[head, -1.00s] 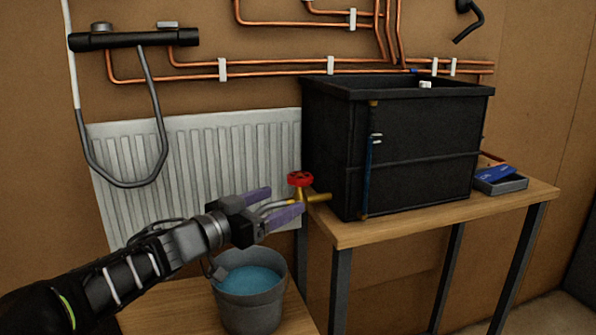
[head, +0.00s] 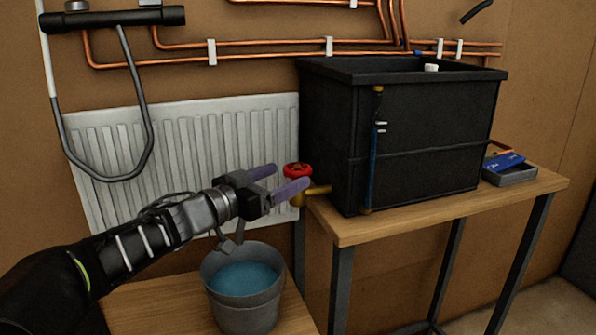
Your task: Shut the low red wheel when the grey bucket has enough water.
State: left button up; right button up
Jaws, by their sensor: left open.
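The low red wheel (head: 298,170) sits on a brass tap (head: 318,190) at the lower left of the black tank (head: 425,130). My left gripper (head: 291,176) is open, its two purple fingers pointing at the wheel. The wheel shows just past the upper fingertip and above the lower finger; I cannot tell whether they touch. The grey bucket (head: 243,312) stands below the gripper. Blue water (head: 243,279) lies inside it, a little below the rim. My right gripper is out of view.
The tank stands on a wooden table (head: 440,213) with a grey tray (head: 510,176) holding a blue item at its right. The bucket is on a low wooden surface (head: 160,300). A white radiator (head: 185,150) and copper pipes (head: 250,57) are on the wall behind.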

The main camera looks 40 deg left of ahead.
aim_at(298, 167)
pick_arm(q)
jog(key=w, duration=0.5)
jog(key=shift+w+d, duration=0.1)
jog(key=shift+d, duration=0.25)
jog(key=c, duration=1.4)
